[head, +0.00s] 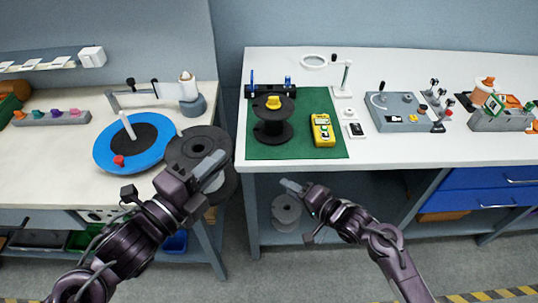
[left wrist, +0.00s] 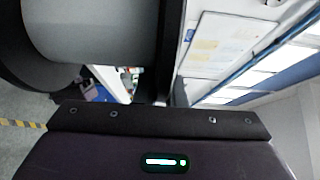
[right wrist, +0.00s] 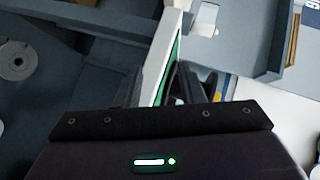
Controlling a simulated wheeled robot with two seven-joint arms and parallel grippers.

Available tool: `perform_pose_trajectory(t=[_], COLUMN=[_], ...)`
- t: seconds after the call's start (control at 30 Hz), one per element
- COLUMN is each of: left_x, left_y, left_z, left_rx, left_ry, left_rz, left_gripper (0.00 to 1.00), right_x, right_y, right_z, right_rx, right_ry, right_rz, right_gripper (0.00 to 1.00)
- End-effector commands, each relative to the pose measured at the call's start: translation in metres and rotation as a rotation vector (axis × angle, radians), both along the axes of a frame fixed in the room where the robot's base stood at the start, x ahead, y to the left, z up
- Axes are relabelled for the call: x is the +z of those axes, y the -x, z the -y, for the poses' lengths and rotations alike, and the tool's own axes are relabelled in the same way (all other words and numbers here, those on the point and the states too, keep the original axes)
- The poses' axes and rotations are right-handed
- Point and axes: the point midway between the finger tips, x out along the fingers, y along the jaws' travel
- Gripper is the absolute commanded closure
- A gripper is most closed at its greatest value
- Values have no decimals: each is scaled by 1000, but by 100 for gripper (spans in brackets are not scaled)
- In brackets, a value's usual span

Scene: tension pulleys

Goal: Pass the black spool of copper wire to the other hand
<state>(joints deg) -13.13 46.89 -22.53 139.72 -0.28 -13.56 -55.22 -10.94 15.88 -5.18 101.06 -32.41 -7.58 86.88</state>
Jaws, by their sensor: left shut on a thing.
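A black spool (head: 186,146) with wide round flanges is held up in front of the gap between the two benches. My left gripper (head: 212,168) is shut on it. In the left wrist view the spool's dark flange (left wrist: 25,65) fills the upper left. No copper wire shows on the held spool. My right gripper (head: 292,187) is to the right of the spool, apart from it, and low before the right bench's front edge. In the right wrist view its fingers (right wrist: 157,88) stand apart with nothing between them.
Another black spool (head: 272,135) with a yellow top stands on a green mat (head: 300,148), beside a yellow meter (head: 322,130). A blue disc (head: 105,155) lies on the left bench. Grey reels (head: 286,210) sit below the right bench (head: 370,155).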

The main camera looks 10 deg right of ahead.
Motion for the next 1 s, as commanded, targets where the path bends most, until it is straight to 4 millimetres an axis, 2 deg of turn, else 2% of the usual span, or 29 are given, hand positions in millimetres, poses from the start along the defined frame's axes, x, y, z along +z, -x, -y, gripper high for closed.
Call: perform_pose_trajectory(t=[0.03,0.2,0.3,0.4,0.5,0.67,0.77,1.0], left_x=[3,3,3,3,3,3,3,3], left_y=[0,0,0,0,0,0,0,0], left_z=[0,0,0,0,0,0,0,0], left_rx=[0,0,0,0,0,0,0,0], left_ry=[3,3,3,3,3,3,3,3], left_rz=[7,7,7,7,7,7,7,7], left_gripper=[100,100,100,100,100,100,100,100], right_x=[31,123,166,195,213,224,225,226], right_y=[0,17,35,51,64,70,64,39], right_z=[-7,-35,-49,-60,-67,-75,-83,-120], right_rx=[21,112,172,219,252,273,274,274], right_ry=[-48,-217,-288,-336,-365,-385,-389,-389], right_rz=[21,42,37,27,16,6,6,7], right_gripper=[65,65,65,65,65,65,65,65])
